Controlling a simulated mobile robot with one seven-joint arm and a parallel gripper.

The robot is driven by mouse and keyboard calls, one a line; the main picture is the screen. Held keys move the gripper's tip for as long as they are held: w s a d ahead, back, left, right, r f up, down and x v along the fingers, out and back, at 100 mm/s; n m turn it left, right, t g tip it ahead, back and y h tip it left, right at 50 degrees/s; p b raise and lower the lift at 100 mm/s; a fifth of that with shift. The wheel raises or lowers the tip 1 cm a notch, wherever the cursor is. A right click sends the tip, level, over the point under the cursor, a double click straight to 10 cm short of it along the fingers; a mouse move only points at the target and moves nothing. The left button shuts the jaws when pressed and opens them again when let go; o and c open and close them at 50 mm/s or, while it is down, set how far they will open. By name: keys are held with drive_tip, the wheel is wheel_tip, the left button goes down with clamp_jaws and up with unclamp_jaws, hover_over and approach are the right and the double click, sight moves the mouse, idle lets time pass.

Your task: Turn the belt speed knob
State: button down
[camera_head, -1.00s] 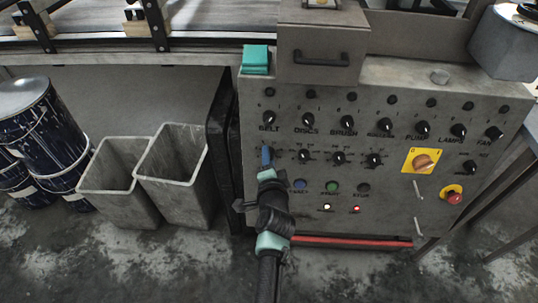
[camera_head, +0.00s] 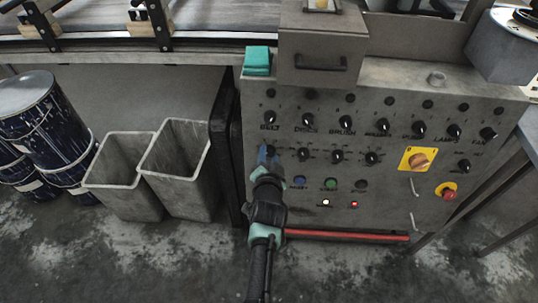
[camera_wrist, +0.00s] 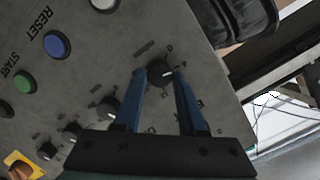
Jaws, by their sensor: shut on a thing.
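The belt speed knob (camera_wrist: 160,75) is a small round black knob with a pale pointer mark, at the left end of the second knob row on the grey control panel (camera_head: 400,205). My gripper (camera_wrist: 159,82) has one blue finger on each side of the knob and is shut on it. In the head view the fingertips of my gripper (camera_head: 267,155) meet the panel below the knob labelled BELT (camera_head: 269,117). The gripper and wrist partly hide the belt speed knob there, and its exact setting is hard to read.
Several other black knobs, such as the neighbouring one (camera_head: 304,155), sit close to the right. Below are a blue button (camera_head: 299,183) and a green button (camera_head: 330,184). A yellow switch (camera_head: 418,160) and red stop button (camera_head: 449,195) are farther right. Grey bins (camera_head: 125,175) stand left.

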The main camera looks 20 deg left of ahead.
drive_tip(key=shift+f, duration=0.1)
drive_tip(key=shift+c, duration=2.4)
unclamp_jaws()
drive_tip(key=p+v, duration=0.4)
drive_tip(key=v, duration=0.9)
